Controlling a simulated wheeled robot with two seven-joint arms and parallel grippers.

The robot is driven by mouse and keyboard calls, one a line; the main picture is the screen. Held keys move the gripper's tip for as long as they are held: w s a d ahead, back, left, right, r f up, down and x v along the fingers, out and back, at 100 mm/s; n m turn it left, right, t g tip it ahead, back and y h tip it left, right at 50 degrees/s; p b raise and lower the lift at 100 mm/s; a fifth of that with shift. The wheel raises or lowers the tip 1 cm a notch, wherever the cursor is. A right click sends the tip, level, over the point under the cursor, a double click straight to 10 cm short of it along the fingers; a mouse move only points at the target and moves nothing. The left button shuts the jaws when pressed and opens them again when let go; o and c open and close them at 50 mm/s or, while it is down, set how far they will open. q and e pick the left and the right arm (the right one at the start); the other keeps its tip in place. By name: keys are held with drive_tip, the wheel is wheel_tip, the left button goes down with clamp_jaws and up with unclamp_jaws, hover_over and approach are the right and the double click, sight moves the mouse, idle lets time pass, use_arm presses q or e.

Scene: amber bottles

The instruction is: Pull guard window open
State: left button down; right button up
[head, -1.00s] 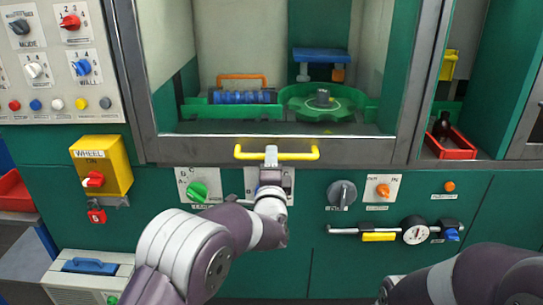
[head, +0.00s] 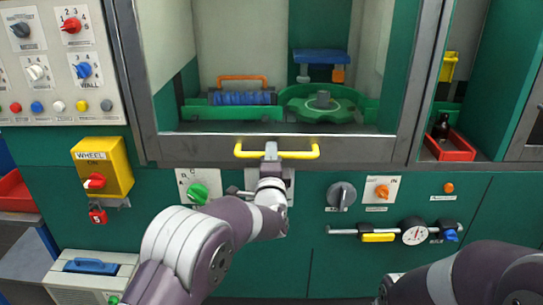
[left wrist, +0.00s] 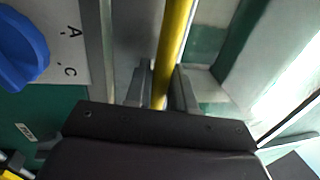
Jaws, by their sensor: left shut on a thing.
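The guard window (head: 270,60) is a large pane in a grey metal frame, in the middle of the green machine in the head view. A yellow bar handle (head: 300,154) is fixed along the frame's bottom rail. My left gripper (head: 271,151) is at the middle of this handle and shut on it. In the left wrist view the yellow handle (left wrist: 174,45) runs between the fingers of my left gripper (left wrist: 162,88). The window's lower rail is still down, below the parts inside. My right arm shows at the lower right of the head view, its gripper out of view.
Behind the window are a green wheel (head: 322,105) and a blue roll (head: 242,98). Below the handle are a green knob (head: 197,193), a grey knob (head: 341,194) and a dial gauge (head: 415,231). A yellow wheel box (head: 103,167) is at left.

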use_arm(q)
wheel_tip(320, 180, up, 50)
drive_tip(key=p, duration=3.7)
drive_tip(key=shift+f, duration=0.2)
drive_tip(key=c, duration=1.1)
unclamp_jaws()
drive_tip(key=shift+f, duration=0.1)
drive_tip(key=s+f+b, duration=0.2)
drive_tip(key=s+b, duration=0.4)
drive_tip(key=s, duration=0.6)
drive_tip(key=shift+s+f, duration=0.2)
